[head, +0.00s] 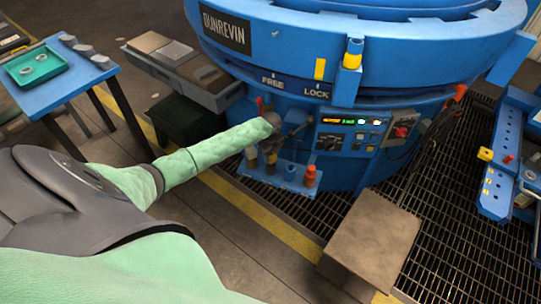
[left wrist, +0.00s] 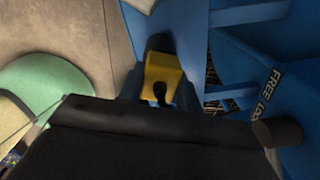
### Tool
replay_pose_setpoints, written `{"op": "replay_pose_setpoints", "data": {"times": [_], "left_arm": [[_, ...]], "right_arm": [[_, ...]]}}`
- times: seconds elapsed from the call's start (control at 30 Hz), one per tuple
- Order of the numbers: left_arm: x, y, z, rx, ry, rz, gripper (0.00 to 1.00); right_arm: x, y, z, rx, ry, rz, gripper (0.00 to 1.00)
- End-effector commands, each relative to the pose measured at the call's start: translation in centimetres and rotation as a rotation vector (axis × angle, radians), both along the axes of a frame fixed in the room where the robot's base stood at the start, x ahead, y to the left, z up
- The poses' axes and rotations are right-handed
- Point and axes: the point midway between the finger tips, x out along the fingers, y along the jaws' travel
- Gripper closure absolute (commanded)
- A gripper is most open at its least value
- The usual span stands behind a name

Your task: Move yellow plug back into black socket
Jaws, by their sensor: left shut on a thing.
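In the left wrist view the yellow plug (left wrist: 163,72) sits between the fingers of my left gripper (left wrist: 160,88), which is shut on it. A dark round piece (left wrist: 160,42), perhaps the black socket, shows just beyond the plug. I cannot tell whether the two touch. In the head view my left gripper (head: 269,146) is over the small blue shelf at the furnace front, and the gripper and arm hide much of the plug. My right gripper is in neither view.
The blue shelf (head: 262,182) carries an orange-topped plug (head: 310,176) close to the right of my gripper. Behind are the blue furnace (head: 290,50) and a control panel (head: 349,134). A brown block (head: 372,240) stands at front right; a table with a green tray (head: 36,66) is left.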

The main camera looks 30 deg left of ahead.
Motion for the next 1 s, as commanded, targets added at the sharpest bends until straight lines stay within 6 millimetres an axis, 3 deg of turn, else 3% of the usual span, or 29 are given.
{"op": "replay_pose_setpoints", "data": {"times": [0.4, 1.0], "left_arm": [[0.0, 0.0, 0.1, 0.0, 0.0, 0.0, 0.9], [0.0, 0.0, 0.0, 0.0, 0.0, 0.0, 0.9]], "right_arm": [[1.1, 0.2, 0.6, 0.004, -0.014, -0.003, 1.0], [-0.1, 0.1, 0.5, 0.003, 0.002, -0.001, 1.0]]}}
